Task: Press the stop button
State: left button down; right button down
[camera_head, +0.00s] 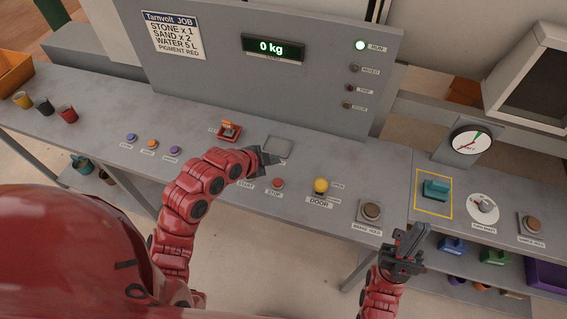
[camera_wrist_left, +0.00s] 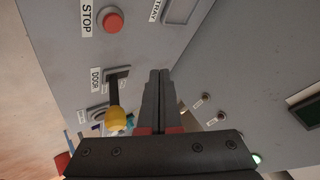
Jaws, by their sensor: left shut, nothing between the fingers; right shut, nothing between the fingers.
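The stop button (camera_head: 277,183) is a small red round button on the grey console, with a STOP label below it. It also shows in the left wrist view (camera_wrist_left: 112,20), near the top and left of the fingers. My left gripper (camera_head: 275,159) is shut and empty, just above the stop button in the head picture and near the tray outline. In the left wrist view its fingers (camera_wrist_left: 159,75) are together and apart from the button.
A yellow door knob on a lever (camera_head: 320,186) stands right of the stop button. A red switch (camera_head: 229,131) is behind my left arm, which covers the area by the START label. A brown button (camera_head: 371,211) and teal block (camera_head: 436,189) lie further right. The display (camera_head: 273,48) reads 0 kg.

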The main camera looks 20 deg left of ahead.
pick_arm(q)
jog(key=b, duration=0.5)
send_over(274, 184)
notch_tip(274, 184, down, 8)
jog(key=shift+r, duration=0.25)
jog(key=shift+f+b, duration=0.35)
jog(key=shift+f, duration=0.35)
dwell(1.4)
jog(key=shift+f+b, duration=0.4)
jog(key=shift+b, duration=0.15)
jog(key=shift+f+b, duration=0.5)
jog(key=shift+b, duration=0.05)
dwell(0.5)
jog(key=shift+r, duration=0.1)
jog(key=shift+r+p, duration=0.45)
jog(key=shift+r, duration=0.4)
